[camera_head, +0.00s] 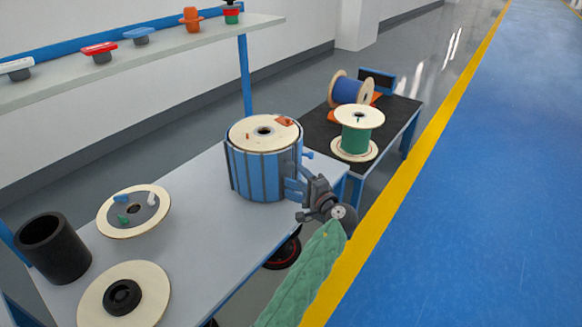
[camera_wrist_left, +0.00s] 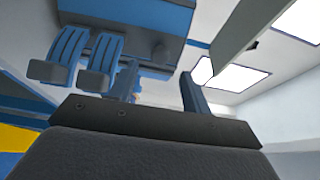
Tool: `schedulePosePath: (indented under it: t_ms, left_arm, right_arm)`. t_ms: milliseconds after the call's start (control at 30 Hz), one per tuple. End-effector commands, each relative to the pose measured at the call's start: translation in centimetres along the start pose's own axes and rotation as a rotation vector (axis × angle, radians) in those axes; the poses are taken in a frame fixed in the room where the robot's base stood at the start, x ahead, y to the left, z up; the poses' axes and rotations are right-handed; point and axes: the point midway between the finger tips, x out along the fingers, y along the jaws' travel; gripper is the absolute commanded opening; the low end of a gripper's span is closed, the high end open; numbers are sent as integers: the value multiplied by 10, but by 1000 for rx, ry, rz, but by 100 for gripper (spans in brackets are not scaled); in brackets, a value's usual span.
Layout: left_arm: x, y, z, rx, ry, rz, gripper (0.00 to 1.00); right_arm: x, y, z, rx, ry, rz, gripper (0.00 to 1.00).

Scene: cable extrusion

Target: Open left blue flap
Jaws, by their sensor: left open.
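A blue slatted drum (camera_head: 262,173) stands on the grey table, with a round wooden disc (camera_head: 258,134) on top. My left gripper (camera_head: 292,182) is at the drum's right side, at mid height, its arm in a green sleeve. In the left wrist view my open gripper (camera_wrist_left: 158,76) has one finger on each side of the picture's middle. Beyond it are blue curved flaps (camera_wrist_left: 70,46) with grey end pads, under a blue body (camera_wrist_left: 140,15). I cannot tell whether a finger touches a flap, or which flap is the left one. My right gripper is not in view.
A wooden disc with small parts (camera_head: 134,211), a black cylinder (camera_head: 54,248) and another wooden disc (camera_head: 125,295) lie on the table's left part. A shelf (camera_head: 120,64) runs above the back. A black bench (camera_head: 392,120) with blue and green spools stands behind at right.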

Motion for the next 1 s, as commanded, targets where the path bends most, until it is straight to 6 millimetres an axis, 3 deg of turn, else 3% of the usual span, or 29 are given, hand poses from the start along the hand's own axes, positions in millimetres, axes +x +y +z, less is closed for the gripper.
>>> schedulePosePath:
  t_ms: [500, 900, 1000]
  left_arm:
    - [66, -1, 0, -2, -1, 1, 48]
    - [73, 0, 0, -3, 0, 2, 48]
    - [73, 0, 0, -3, 0, 2, 30]
  right_arm:
    - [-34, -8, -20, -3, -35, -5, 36]
    - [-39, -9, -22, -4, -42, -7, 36]
    - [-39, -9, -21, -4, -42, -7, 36]
